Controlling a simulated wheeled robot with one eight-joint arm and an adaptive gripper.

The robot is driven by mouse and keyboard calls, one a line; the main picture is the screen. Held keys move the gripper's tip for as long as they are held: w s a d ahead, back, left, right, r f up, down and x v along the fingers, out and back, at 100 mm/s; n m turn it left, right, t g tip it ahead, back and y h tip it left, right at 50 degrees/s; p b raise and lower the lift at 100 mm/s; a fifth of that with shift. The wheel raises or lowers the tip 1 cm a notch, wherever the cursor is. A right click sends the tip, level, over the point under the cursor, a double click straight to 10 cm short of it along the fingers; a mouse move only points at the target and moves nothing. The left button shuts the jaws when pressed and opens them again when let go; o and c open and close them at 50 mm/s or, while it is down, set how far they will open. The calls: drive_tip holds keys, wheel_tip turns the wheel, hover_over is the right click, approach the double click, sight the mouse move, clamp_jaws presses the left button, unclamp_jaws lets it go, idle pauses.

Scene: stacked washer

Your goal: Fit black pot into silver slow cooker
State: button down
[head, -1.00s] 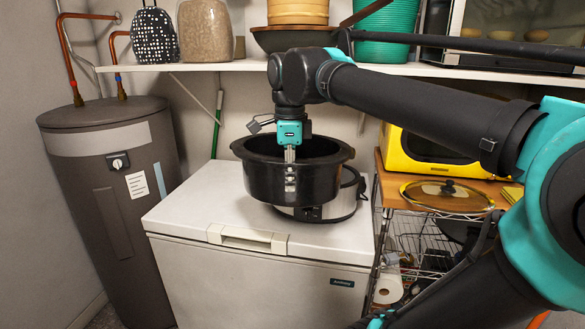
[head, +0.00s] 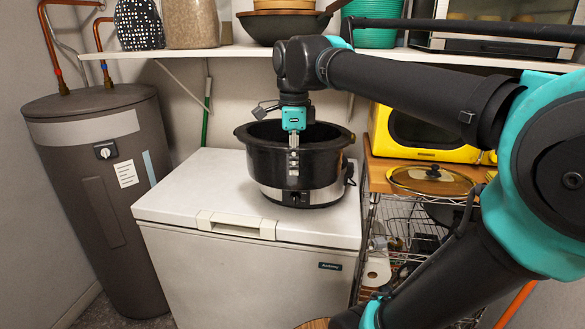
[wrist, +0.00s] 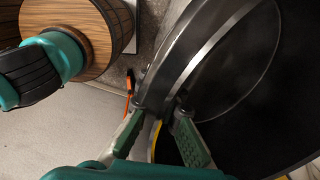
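The black pot (head: 265,158) is lined up over the silver slow cooker (head: 328,192) on the white chest freezer. The cooker's silver band and front control show below the pot. How deep the pot sits inside is hard to tell. My gripper (head: 293,168) points down at the pot's near side, with its fingers on either side of the wall. In the wrist view, my gripper (wrist: 158,108) has one finger outside and one inside the pot (wrist: 235,75), closed on its rim. The cooker's inside is hidden by the pot.
The white freezer top (head: 190,195) is clear to the left. A glass lid (head: 430,180) lies on the wooden cart at the right, by a yellow microwave (head: 425,135). A shelf (head: 225,50) with bowls and jars hangs above, close to my arm. A grey water heater (head: 95,170) stands left.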

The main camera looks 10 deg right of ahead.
sight(304, 140)
drive_tip(key=shift+w+d, duration=0.8)
drive_tip(key=shift+w, duration=1.7)
drive_tip(key=shift+w+d, duration=0.85)
drive_tip(key=shift+w, duration=1.6)
drive_tip(key=shift+w+d, duration=0.8)
drive_tip(key=shift+w, duration=1.7)
drive_tip(key=shift+f, duration=2.5)
